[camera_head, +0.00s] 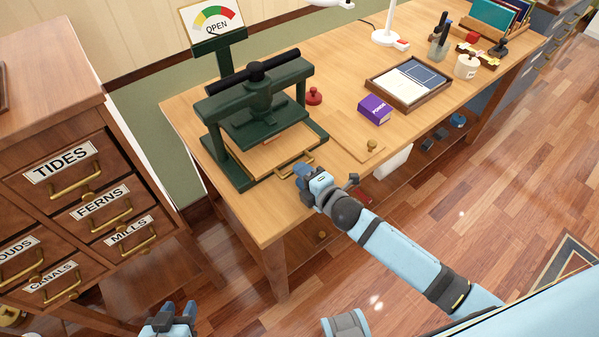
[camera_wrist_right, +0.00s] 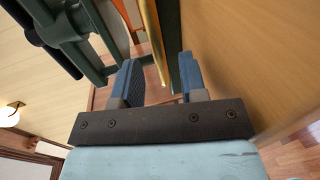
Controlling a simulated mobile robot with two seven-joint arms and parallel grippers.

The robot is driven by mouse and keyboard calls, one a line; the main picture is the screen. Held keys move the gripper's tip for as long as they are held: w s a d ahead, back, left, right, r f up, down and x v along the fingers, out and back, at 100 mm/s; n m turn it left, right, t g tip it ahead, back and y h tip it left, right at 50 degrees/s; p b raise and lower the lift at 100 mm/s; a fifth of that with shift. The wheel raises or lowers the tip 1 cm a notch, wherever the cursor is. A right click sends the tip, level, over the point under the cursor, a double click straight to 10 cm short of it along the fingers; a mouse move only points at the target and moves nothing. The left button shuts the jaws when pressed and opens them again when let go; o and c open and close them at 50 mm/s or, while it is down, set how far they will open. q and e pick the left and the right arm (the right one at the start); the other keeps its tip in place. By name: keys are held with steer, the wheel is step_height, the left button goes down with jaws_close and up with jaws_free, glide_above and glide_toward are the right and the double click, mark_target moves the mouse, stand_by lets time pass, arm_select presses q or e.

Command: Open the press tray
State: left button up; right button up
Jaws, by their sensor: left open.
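The green press (camera_head: 255,115) stands at the left end of the wooden table, with a black bar handle on top. Its tray (camera_head: 262,157), a pale wooden board, lies low in the frame under the plate. The tray's brass handle (camera_head: 297,164) is on its front side. My right gripper (camera_head: 301,176) is just in front of that handle. In the right wrist view its blue fingers (camera_wrist_right: 160,78) are apart, and a brass-coloured strip (camera_wrist_right: 153,40) shows between them; contact cannot be told. My left gripper (camera_head: 170,318) is open and empty at the bottom left, low beside the drawer cabinet.
A red stamp (camera_head: 314,96), purple box (camera_head: 375,109) and wooden-framed tray (camera_head: 408,83) are on the table (camera_head: 262,222). A drawer cabinet (camera_head: 75,165) stands left. Floor in front is clear.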

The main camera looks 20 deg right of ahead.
steer(key=shift+w+a+f, duration=0.1)
steer(key=shift+w+a, duration=0.15)
steer(key=shift+w, duration=0.4)
arm_select(q)
steer(key=shift+a, duration=0.15)
steer(key=shift+f, duration=0.1)
arm_select(e)
jaws_close()
arm_select(q)
steer(key=shift+a, duration=0.1)
